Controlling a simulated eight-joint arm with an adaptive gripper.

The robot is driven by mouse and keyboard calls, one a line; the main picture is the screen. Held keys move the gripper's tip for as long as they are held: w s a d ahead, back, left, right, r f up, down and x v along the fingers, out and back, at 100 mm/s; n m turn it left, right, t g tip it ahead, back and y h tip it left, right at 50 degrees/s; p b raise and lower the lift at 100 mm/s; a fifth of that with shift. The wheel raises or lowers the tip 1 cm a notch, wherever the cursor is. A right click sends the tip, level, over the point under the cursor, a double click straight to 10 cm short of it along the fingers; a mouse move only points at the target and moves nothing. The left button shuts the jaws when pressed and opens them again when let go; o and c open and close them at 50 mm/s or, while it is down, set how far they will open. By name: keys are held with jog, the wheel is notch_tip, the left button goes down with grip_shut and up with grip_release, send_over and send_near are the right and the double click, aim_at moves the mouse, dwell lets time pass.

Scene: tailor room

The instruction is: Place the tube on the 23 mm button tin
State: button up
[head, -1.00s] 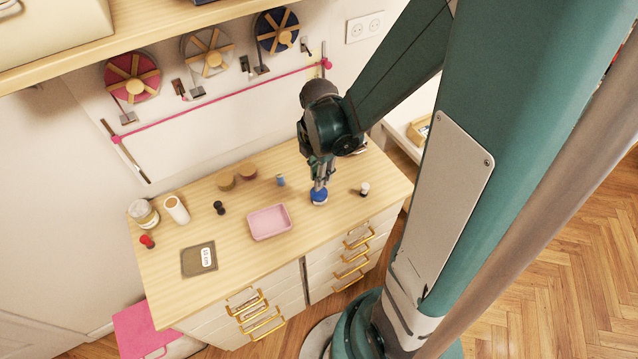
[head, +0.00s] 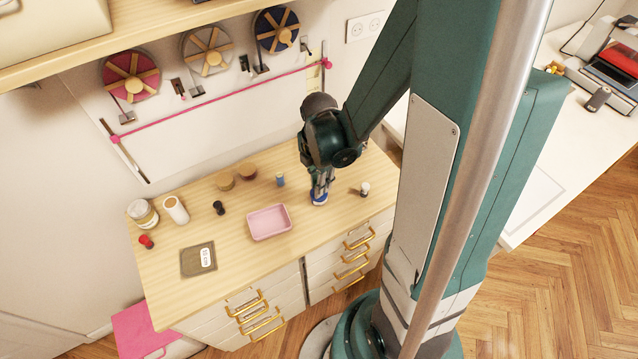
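My gripper (head: 320,190) points down at the right part of the wooden cabinet top. A small blue object (head: 319,199) is right at its fingertips; whether the fingers grip it is too small to tell. A white tube-like roll (head: 176,209) with an orange-brown top stands at the left. A small blue cylinder (head: 280,180) stands left of my gripper. I cannot tell which of these is the task's tube. A flat, dark square item with a white label (head: 207,257) lies at the front left; the label is not clearly readable, so I cannot confirm the 23 mm button tin.
A pink tray (head: 270,222) sits left of my gripper. Two brown round pieces (head: 225,181) stand behind it. A dark spool (head: 219,208), a jar (head: 143,213), a red item (head: 147,242) and a black-and-white spool (head: 364,189) also stand there. The front middle is clear.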

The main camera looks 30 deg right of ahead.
jog(key=shift+f, duration=0.15)
jog(key=o, duration=0.9)
jog(key=shift+c, duration=0.2)
jog(key=shift+r, duration=0.2)
notch_tip(320, 180, up, 12)
jog(key=p, duration=0.1)
jog(key=shift+p, duration=0.3)
jog(key=shift+a+r, duration=0.1)
dwell(0.6)
